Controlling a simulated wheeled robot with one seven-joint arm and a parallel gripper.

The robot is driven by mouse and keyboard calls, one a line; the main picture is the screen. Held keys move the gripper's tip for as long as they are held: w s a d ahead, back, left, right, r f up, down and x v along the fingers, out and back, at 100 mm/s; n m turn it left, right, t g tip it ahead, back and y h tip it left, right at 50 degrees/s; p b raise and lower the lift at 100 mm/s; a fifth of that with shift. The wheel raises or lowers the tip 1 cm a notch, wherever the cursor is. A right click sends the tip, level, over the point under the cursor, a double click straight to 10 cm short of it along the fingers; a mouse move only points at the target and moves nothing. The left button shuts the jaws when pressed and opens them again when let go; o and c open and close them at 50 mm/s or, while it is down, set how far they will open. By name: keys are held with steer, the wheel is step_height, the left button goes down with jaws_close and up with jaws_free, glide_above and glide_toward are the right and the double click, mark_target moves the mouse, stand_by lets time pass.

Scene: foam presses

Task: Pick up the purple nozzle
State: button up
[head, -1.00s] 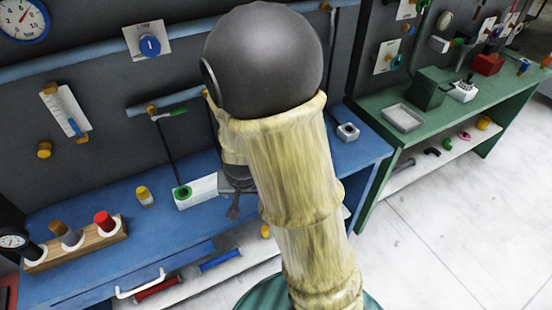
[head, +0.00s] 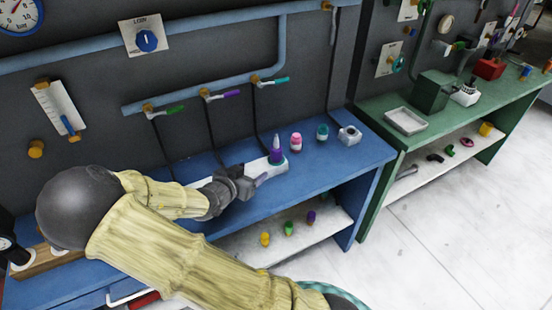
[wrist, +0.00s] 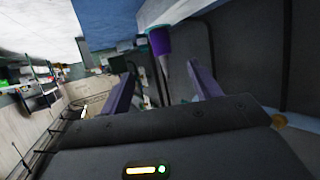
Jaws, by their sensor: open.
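The purple nozzle (head: 276,156) stands upright on a teal ring on the white block (head: 262,166) on the blue bench. My gripper (head: 259,179) is open and points right in the head view, just to the near left of the nozzle. In the wrist view the purple nozzle (wrist: 159,42) lies beyond the two finger ends, roughly between them, with its tapered grey tip pointing down in the picture. My gripper's fingers (wrist: 160,76) are spread and hold nothing. Part of the white block is hidden behind my arm in the head view.
A pink bottle (head: 295,142), a teal pot (head: 322,132) and a grey metal block (head: 349,135) stand right of the nozzle. Thin hoses hang behind it from the purple-handled valve (head: 224,94) and its neighbours. Small coloured pieces, including a purple one (head: 311,217), sit on the lower shelf.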

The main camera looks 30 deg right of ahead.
mark_target(273, 156)
steer(key=x, duration=1.1)
steer(key=shift+w+d+f, duration=0.2)
steer(key=shift+d+f, duration=0.1)
steer(key=shift+d, duration=0.25)
steer(key=shift+w+d, duration=0.25)
steer(key=shift+d, duration=0.05)
steer(key=p+x, duration=0.1)
steer(key=x, duration=0.3)
steer(key=shift+w+d+p, duration=0.3)
steer(key=shift+a, duration=0.3)
steer(key=shift+s+d, duration=0.1)
steer(key=shift+d, duration=0.2)
steer(key=shift+c, duration=0.4)
steer(key=shift+a, duration=0.1)
steer(key=c, duration=1.1)
